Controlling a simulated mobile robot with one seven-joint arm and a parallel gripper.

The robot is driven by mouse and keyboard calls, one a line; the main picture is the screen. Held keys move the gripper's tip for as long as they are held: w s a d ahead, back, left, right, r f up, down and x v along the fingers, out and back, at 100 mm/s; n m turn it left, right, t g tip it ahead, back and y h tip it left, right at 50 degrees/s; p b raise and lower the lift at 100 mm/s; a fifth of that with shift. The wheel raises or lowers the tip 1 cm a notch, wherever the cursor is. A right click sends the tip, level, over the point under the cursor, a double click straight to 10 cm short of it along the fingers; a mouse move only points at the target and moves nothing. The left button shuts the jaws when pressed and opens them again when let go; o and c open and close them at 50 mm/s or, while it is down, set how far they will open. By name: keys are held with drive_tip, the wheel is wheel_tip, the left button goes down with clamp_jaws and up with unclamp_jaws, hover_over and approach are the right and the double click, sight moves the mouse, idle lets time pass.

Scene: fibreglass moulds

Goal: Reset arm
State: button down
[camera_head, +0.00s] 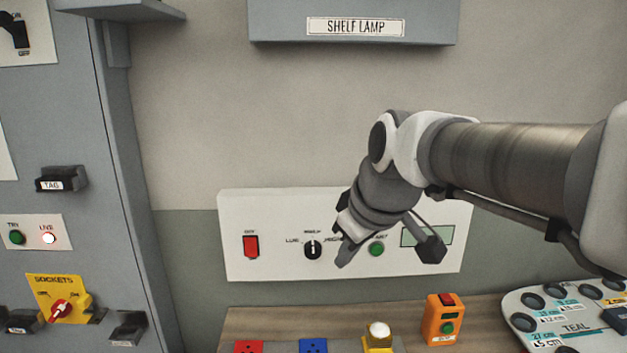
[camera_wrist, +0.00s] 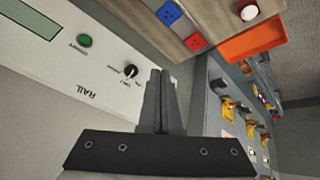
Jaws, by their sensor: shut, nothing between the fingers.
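My gripper (camera_head: 343,255) hangs from my bent arm in front of the white wall panel (camera_head: 285,270), pointing down and left. Its fingertips are just right of the black rotary knob (camera_head: 313,249) in the head view. I cannot tell whether they touch the panel. In the wrist view my gripper (camera_wrist: 158,85) has its two fingers together with nothing between them. The knob (camera_wrist: 131,71) shows beside the fingertips there, apart from them in the picture. My wrist hides part of the panel's lettering in the head view.
The panel has a red rocker switch (camera_head: 251,246) and a green button (camera_head: 376,249). Below is a wooden bench (camera_head: 275,321) with red and blue sockets, a yellow-based button (camera_head: 379,336) and an orange switch box (camera_head: 443,320). A grey cabinet (camera_head: 95,130) stands left; a shelf lamp (camera_head: 280,28) hangs above.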

drive_tip(key=s+d+f+m+h, duration=0.1)
drive_tip(key=s+d+f+m, duration=0.2)
drive_tip(key=s, duration=0.5)
drive_tip(key=s+d+f+m+h, duration=0.1)
drive_tip(key=s+d+f+m, duration=0.3)
drive_tip(key=s+d+m, duration=0.1)
drive_tip(key=s+d, duration=0.1)
drive_tip(key=s, duration=0.1)
drive_tip(key=shift+s+d+f, duration=0.15)
drive_tip(key=shift+s+f, duration=0.05)
drive_tip(key=shift+s, duration=0.15)
